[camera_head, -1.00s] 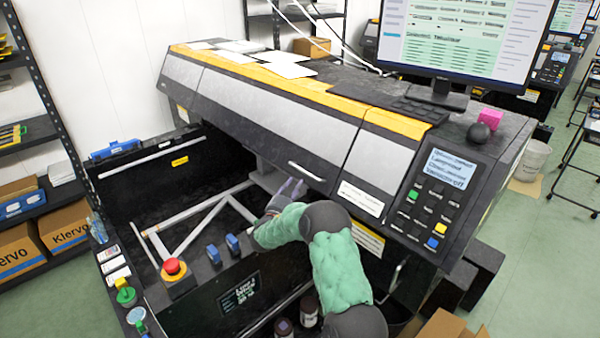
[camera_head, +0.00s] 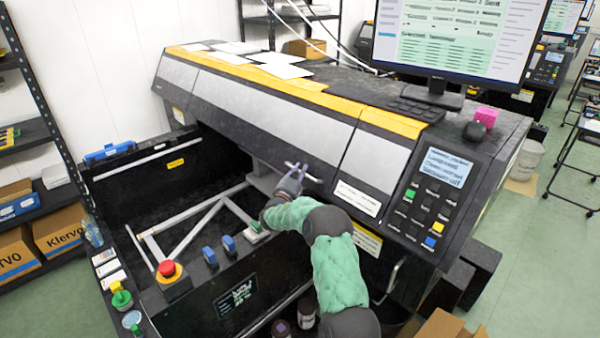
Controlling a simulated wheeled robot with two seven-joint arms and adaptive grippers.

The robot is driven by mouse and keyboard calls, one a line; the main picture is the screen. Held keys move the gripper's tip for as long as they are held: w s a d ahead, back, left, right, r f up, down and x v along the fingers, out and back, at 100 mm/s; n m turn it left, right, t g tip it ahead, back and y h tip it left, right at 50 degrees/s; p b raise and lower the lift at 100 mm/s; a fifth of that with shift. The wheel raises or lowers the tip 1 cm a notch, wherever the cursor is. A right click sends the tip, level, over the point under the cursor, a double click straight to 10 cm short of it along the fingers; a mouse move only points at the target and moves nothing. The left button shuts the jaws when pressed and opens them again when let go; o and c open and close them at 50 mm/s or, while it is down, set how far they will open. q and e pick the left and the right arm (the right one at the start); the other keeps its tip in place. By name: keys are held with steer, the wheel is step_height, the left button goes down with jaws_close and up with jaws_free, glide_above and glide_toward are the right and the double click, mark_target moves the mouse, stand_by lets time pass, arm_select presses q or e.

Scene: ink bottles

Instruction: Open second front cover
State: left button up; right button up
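The large printer has a long grey front cover (camera_head: 270,113) with a dark lower edge and a yellow top strip. A short white bar handle (camera_head: 312,177) sits on that lower edge. My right gripper (camera_head: 295,171) is at the left part of the handle, overlapping it in view. Its two pale fingers look spread apart, so it appears open; whether it touches the handle I cannot tell. The cover is down, at the same angle as the panels beside it. My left gripper is not in view.
A control panel (camera_head: 434,196) is right of the cover. Below and left are an open black bay with a white frame (camera_head: 196,232), a red emergency button (camera_head: 167,268) and blue knobs (camera_head: 229,244). Papers (camera_head: 283,70) and a monitor (camera_head: 455,45) are on top.

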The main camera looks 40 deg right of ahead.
jaws_close()
steer(key=shift+a, duration=0.1)
steer(key=a+r+m+g+y+p, duration=0.1)
steer(key=a+r+y+p, duration=0.3)
steer(key=r+p, duration=0.4)
steer(key=a+r+m+g+y+p, duration=0.2)
steer(key=r+p, duration=0.6)
steer(key=r, duration=0.9)
steer(key=shift+s+a+y+p, duration=0.4)
steer(key=shift+a+y, duration=0.8)
steer(key=shift+a, duration=0.45)
